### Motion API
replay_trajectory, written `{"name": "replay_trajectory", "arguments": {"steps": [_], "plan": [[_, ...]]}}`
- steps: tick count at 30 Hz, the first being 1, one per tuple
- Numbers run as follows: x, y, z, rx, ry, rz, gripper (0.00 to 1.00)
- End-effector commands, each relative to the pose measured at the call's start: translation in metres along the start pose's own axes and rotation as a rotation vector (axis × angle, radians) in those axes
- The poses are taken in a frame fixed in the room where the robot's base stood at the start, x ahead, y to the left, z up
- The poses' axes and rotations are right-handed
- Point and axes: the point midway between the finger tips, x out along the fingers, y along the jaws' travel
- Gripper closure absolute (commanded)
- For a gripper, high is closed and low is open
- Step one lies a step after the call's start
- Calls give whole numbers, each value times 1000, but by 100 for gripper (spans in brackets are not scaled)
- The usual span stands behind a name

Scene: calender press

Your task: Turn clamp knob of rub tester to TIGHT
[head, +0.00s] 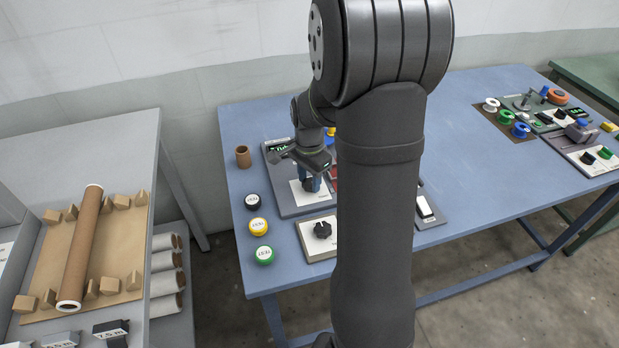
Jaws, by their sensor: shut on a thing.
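The rub tester appears to be the grey unit (285,207) with a small lit display (280,149) and a white plate, near the left end of the blue table. My gripper (311,181) points down over its white plate. The blue fingers are shut on a small dark knob (309,187), which seems to be the clamp knob. The fingers cover most of the knob, and its markings and pointer cannot be read. My arm hides the right part of this area.
A black knob on a pale panel (313,246) sits in front. Another device (427,208) is right of my arm. More equipment stands far right. The table between is clear.

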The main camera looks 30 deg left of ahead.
Motion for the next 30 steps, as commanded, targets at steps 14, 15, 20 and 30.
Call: {"name": "replay_trajectory", "arguments": {"steps": [14, 15, 20, 30], "plan": [[0, -1, 0, 426, -1, 1, 86], [0, -1, 0, 455, -1, 1, 86], [0, -2, 0, 553, -1, 0, 86], [0, -2, 0, 662, -1, 0, 86]]}}
